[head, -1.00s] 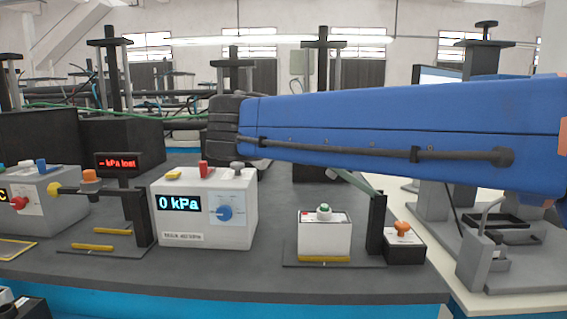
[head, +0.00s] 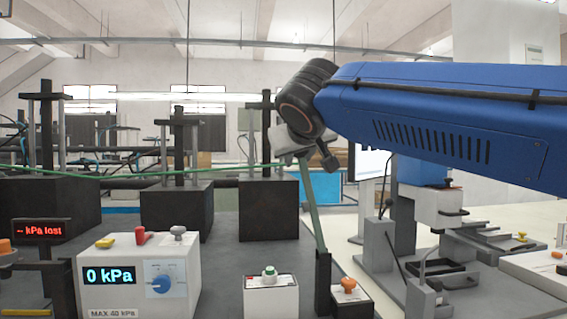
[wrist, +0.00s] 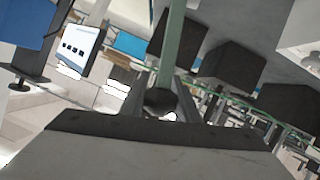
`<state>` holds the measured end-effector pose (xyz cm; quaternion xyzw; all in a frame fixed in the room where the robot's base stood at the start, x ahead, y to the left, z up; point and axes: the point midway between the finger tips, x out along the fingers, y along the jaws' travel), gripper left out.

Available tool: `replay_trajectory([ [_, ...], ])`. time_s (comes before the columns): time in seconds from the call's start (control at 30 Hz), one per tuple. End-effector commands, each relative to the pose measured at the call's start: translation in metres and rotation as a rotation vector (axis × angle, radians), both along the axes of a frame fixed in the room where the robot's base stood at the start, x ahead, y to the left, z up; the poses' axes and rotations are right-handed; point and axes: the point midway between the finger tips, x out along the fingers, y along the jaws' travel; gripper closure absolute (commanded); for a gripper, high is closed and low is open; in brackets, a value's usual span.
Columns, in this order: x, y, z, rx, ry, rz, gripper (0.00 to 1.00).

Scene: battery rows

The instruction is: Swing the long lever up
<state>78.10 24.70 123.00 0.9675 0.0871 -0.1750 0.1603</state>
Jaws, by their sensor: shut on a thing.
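The long lever is a thin green bar (head: 311,205) in the head view. It rises steeply from a black post (head: 323,280) on the bench, its top tilted slightly left. My gripper (head: 303,158) is at its upper end, below my blue arm, and shut on it. In the wrist view the green lever (wrist: 173,45) runs up from between the fingers of my gripper (wrist: 165,101). The lever's tip and the exact contact are partly hidden by the gripper.
Beside the post are a white box with a green button (head: 270,292) and a dark box with an orange knob (head: 347,295). A white "0 kPa" meter (head: 140,272) stands left. Black blocks with posts (head: 268,208) stand behind.

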Motion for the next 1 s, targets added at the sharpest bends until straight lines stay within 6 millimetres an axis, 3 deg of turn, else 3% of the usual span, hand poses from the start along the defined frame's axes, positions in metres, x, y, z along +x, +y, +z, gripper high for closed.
replay_trajectory([
  [0.2, 0.003, -0.013, 0.002, -0.004, -0.001, -0.003, 1.00],
  [0.7, 0.004, -0.016, 0.003, -0.008, -0.001, -0.003, 1.00],
  [0.73, 0.004, -0.016, 0.003, -0.008, -0.001, -0.003, 0.66],
  [0.8, 0.004, -0.016, 0.003, -0.008, -0.001, -0.003, 0.53],
  [1.0, 0.004, -0.016, 0.003, -0.006, -0.001, -0.001, 0.53],
])
